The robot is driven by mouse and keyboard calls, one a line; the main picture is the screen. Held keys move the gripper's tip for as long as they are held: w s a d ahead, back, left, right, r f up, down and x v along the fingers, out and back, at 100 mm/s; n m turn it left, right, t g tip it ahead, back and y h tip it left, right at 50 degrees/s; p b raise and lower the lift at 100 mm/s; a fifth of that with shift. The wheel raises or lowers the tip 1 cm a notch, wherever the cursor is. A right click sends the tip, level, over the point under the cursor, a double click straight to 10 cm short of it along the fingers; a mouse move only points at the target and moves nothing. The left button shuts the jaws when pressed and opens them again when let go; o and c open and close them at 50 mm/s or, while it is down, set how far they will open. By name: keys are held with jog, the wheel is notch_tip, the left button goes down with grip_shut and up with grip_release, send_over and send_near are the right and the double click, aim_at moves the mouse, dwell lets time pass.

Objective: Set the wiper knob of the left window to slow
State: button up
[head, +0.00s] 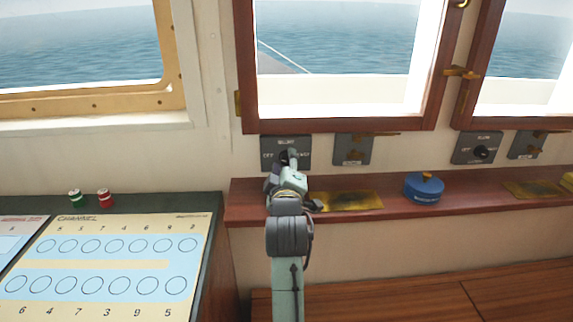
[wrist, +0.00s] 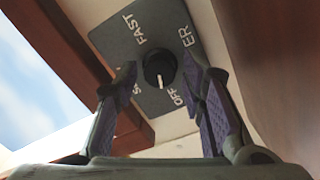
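The wiper knob (wrist: 160,68) is a round black knob with a white pointer line, on a dark grey square plate (wrist: 118,42). In the wrist view its pointer faces down the picture, between OFF and a partly hidden label starting with S. FAST is readable at upper left. My gripper (wrist: 160,62) is open, with one finger on each side of the knob; whether either finger touches it I cannot tell. In the head view, my gripper (head: 287,160) is in front of the plate (head: 267,152) under the middle wood-framed window (head: 340,123) and partly covers the knob.
A second knob plate (head: 463,148) is under the right window. A wooden ledge (head: 245,198) below holds a blue round object (head: 424,188) and a brass plate (head: 350,200). A console (head: 215,215) with a chart board, and green and red items, is at left.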

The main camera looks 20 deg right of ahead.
grip_shut()
jog(key=m+p, duration=0.1)
jog(key=m, duration=0.1)
jog(key=shift+m, duration=1.3)
jog(key=shift+o, duration=1.2)
grip_release()
jog(key=v, duration=0.7)
jog(key=shift+s+r, duration=0.15)
jog(key=shift+s, duration=0.1)
